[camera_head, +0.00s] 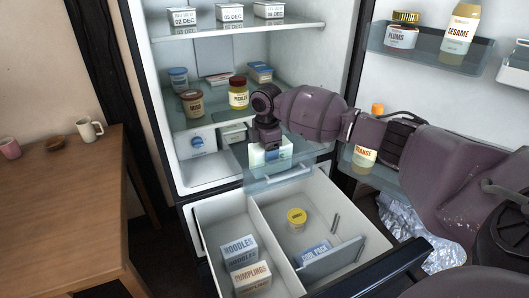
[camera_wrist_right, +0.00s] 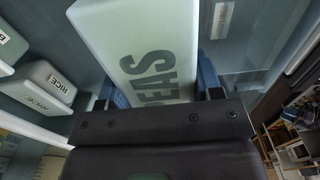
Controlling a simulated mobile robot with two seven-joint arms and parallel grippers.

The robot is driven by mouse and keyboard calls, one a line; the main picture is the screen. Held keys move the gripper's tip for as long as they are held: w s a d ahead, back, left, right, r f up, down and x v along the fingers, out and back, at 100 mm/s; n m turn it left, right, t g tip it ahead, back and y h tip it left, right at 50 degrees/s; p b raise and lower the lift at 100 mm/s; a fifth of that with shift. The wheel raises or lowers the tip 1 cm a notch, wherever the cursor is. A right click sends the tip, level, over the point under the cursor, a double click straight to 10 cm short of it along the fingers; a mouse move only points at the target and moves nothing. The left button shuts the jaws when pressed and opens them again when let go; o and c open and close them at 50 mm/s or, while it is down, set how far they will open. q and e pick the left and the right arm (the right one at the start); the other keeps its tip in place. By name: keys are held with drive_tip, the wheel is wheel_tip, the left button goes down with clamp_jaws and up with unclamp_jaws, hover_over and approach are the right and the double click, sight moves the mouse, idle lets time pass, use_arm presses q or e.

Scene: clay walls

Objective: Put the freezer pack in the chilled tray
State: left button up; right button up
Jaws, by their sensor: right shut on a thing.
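My right gripper (camera_head: 267,140) reaches into the fridge and points down. It is shut on a pale pack marked PEAS (camera_wrist_right: 150,45), which also shows below the gripper in the head view (camera_head: 257,158). A clear pull-out tray (camera_head: 290,180) with a pale handle sticks out at the bottom of the fridge compartment. The pack is at this tray, partly behind its clear front as I see it; I cannot tell whether it touches the tray's floor. My left gripper is not in view.
The open freezer drawer (camera_head: 213,213) below holds noodles (camera_head: 238,249), dumplings (camera_head: 251,277), a yellow-lidded tub (camera_head: 297,219) and a blue-white pack (camera_head: 313,253) beside a divider. Jars (camera_head: 238,93) stand on the shelf above. The open door (camera_head: 368,80) is at right, a wooden table (camera_head: 70,200) at left.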

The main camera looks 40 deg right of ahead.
drive_tip(key=shift+f, duration=0.1)
idle(0.3)
drive_tip(key=o, duration=1.1)
wheel_tip(320, 180, up, 12)
drive_tip(key=p, duration=0.2)
drive_tip(key=shift+p, duration=0.3)
drive_tip(key=shift+s, duration=0.1)
